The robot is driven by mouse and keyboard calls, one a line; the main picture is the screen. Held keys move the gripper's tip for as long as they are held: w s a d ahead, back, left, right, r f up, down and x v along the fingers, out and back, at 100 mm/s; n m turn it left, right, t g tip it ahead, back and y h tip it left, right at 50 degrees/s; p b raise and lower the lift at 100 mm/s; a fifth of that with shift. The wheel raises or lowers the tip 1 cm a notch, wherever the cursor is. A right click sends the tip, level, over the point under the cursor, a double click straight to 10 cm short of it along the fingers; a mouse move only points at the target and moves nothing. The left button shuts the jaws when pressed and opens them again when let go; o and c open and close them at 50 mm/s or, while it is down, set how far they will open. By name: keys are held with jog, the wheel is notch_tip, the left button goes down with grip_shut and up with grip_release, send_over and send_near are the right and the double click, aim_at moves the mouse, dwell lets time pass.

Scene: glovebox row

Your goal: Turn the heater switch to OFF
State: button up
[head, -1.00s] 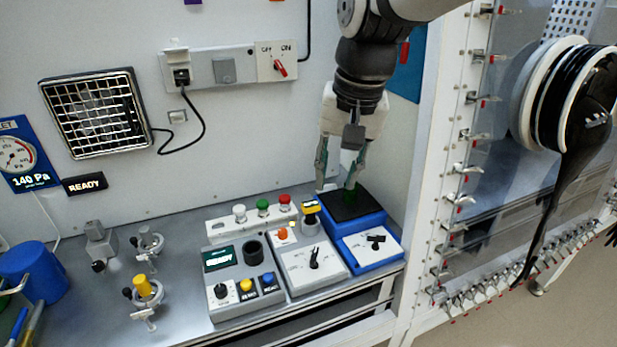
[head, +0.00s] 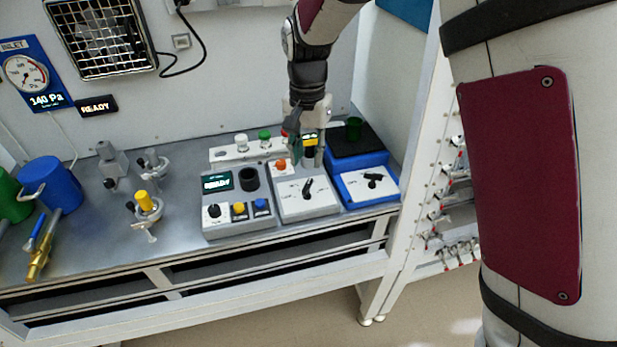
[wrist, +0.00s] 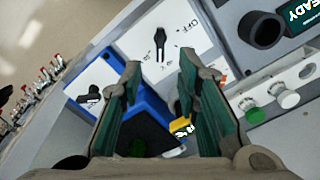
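The middle bench unit (head: 325,206) has a white panel with a black rotary knob (head: 308,187). The knob also shows in the wrist view (wrist: 160,42), with an OFF label beside it; its exact setting is unclear. The blue unit (head: 350,160) to its right has another black knob (head: 373,180), also in the wrist view (wrist: 90,96). My gripper (head: 306,153) is above the back of the middle unit. In the wrist view its green-padded fingers (wrist: 157,80) are apart with nothing held, and the OFF-labelled knob lies beyond their tips.
A green cup (head: 354,128) stands on the blue unit's black plate. A yellow-topped item (head: 309,140) and orange cap (head: 281,165) are close to my fingers. A grey READY unit (head: 235,222) is left. White frame posts (head: 430,120) bound the right.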

aim_at(308, 184)
notch_tip(308, 184, down, 8)
jog(key=shift+f+p, duration=0.15)
jog(key=shift+p, duration=0.15)
grip_shut()
